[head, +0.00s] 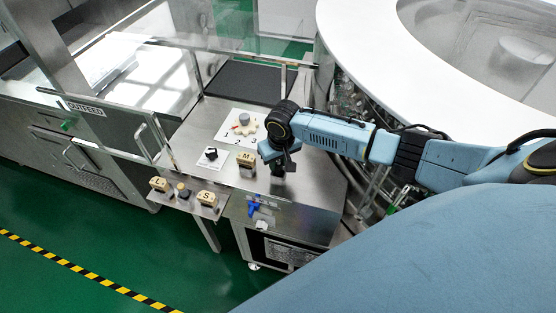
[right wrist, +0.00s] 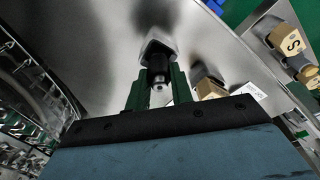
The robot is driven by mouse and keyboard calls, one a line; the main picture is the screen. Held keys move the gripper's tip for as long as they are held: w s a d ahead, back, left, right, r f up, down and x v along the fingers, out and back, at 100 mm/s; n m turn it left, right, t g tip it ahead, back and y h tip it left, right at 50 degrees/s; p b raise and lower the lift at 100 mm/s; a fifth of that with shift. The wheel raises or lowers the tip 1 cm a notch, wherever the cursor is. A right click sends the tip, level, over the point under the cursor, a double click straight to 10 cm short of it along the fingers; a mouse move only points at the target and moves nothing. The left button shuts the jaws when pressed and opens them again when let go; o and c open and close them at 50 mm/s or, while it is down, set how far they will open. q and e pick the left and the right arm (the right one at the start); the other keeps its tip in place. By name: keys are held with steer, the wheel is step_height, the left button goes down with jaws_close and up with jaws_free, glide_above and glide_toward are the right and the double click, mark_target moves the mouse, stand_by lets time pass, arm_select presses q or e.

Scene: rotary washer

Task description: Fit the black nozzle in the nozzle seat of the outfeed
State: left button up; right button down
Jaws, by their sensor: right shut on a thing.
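My right gripper (head: 279,166) is over the right part of the steel worktop, pointing down. In the right wrist view its green fingers (right wrist: 157,95) are shut on a small black cylindrical part, seemingly the black nozzle (right wrist: 158,66). A pale angular piece (right wrist: 158,48) shows just beyond it; whether they touch I cannot tell. In the head view the held part is mostly hidden by the gripper. The outfeed (head: 86,108) is at the left, marked by its sign. I cannot make out the nozzle seat clearly. My left gripper is not in view.
The worktop (head: 205,124) carries a numbered white plate (head: 233,138), a black knob (head: 211,153) on a white card, and a block marked M (head: 246,158). Blocks L (head: 159,184) and S (head: 207,199) sit on a front shelf. A large round white machine (head: 350,40) stands at the right.

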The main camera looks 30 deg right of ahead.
steer(key=c, duration=1.1)
jaws_free()
steer(key=shift+c, duration=0.2)
